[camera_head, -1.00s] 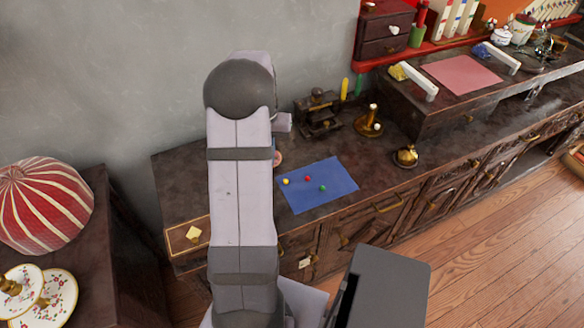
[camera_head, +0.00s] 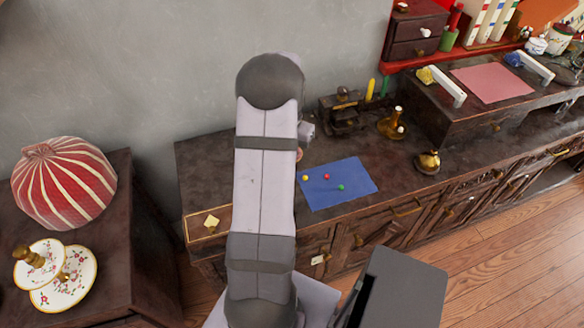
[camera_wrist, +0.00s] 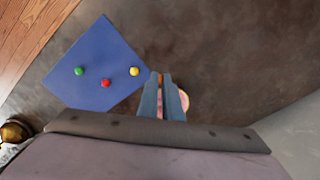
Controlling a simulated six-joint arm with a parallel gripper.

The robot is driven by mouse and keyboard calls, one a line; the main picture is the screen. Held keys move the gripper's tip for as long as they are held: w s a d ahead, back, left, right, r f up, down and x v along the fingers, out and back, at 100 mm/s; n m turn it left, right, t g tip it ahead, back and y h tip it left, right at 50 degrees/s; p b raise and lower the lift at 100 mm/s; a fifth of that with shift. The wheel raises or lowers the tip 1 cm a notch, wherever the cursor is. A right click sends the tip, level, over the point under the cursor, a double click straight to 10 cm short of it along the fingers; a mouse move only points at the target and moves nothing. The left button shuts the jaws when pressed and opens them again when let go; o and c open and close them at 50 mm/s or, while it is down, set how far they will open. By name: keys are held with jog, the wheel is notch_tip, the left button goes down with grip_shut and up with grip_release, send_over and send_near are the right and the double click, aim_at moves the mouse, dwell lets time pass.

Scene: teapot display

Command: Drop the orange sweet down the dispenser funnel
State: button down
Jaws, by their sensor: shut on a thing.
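In the wrist view my gripper (camera_wrist: 161,82) is shut on the orange sweet (camera_wrist: 160,77), a small orange spot showing between the fingertips. A pinkish round rim (camera_wrist: 184,100) shows just right of and behind the fingers; it may be the dispenser funnel, but the fingers hide most of it. In the head view a sliver of a pinkish thing (camera_head: 299,154) shows at the right edge of my arm. My arm hides the gripper and the sweet there.
A blue mat (camera_head: 345,199) holds a yellow sweet (camera_head: 305,178), a red sweet (camera_head: 327,177) and a green sweet (camera_head: 341,187). Brass pieces (camera_head: 427,162) stand to its right on the dark counter. A grey wall (camera_wrist: 290,135) is close at the lower right in the wrist view.

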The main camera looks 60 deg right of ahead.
jog(key=shift+f, duration=2.5)
jog(key=shift+f, duration=0.2)
jog(key=c, duration=1.9)
grip_release()
jog(key=shift+c, duration=0.2)
jog(key=shift+s+r, duration=0.1)
jog(key=shift+r, duration=0.05)
jog(key=shift+d+r, duration=0.1)
jog(key=shift+r, duration=0.45)
notch_tip(320, 180, up, 11)
jog(key=shift+b, duration=0.4)
